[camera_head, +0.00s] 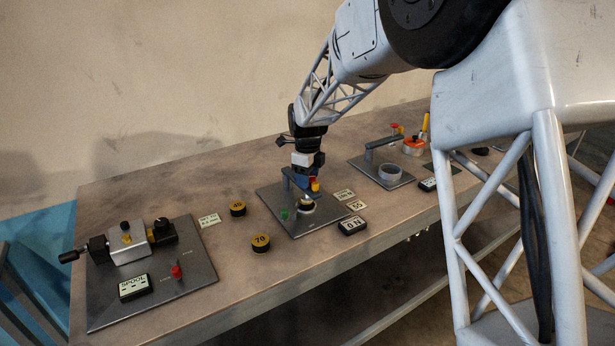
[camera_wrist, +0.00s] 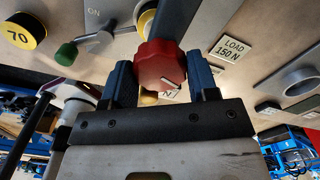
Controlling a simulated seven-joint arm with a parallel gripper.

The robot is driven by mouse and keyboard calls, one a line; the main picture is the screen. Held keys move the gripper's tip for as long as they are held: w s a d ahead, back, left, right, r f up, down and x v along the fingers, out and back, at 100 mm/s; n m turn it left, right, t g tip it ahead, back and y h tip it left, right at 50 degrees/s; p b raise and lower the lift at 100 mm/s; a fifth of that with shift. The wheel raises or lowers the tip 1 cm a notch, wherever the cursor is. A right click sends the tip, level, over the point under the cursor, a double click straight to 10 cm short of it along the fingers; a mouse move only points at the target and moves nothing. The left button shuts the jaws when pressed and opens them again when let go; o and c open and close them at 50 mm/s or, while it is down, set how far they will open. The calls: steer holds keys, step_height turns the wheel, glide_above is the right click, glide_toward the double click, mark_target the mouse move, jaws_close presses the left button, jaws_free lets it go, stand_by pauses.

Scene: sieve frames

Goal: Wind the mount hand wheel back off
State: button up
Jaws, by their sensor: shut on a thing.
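The red mount hand wheel (camera_wrist: 160,66) is knob-shaped with a white mark on its face, and shows in the middle of the wrist view. My gripper (camera_wrist: 161,80) has one blue finger on each side of it and is shut on it. In the head view my gripper (camera_head: 304,181) points down over the middle fixture plate (camera_head: 312,226), at the dark arm standing above a round seat (camera_head: 305,205). The wheel is mostly hidden by the fingers there. How far it is wound on its thread cannot be told.
A green-knobbed lever (camera_wrist: 66,54) sits beside the seat. Discs marked 70 (camera_head: 261,243) and 45 (camera_head: 238,209) lie left of the plate. A readout (camera_head: 352,226) stands at right. Other fixtures stand at left (camera_head: 150,295) and right (camera_head: 398,178).

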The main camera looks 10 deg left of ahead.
steer(key=o, duration=0.9)
steer(key=shift+o, duration=0.2)
steer(key=shift+r, duration=3.9)
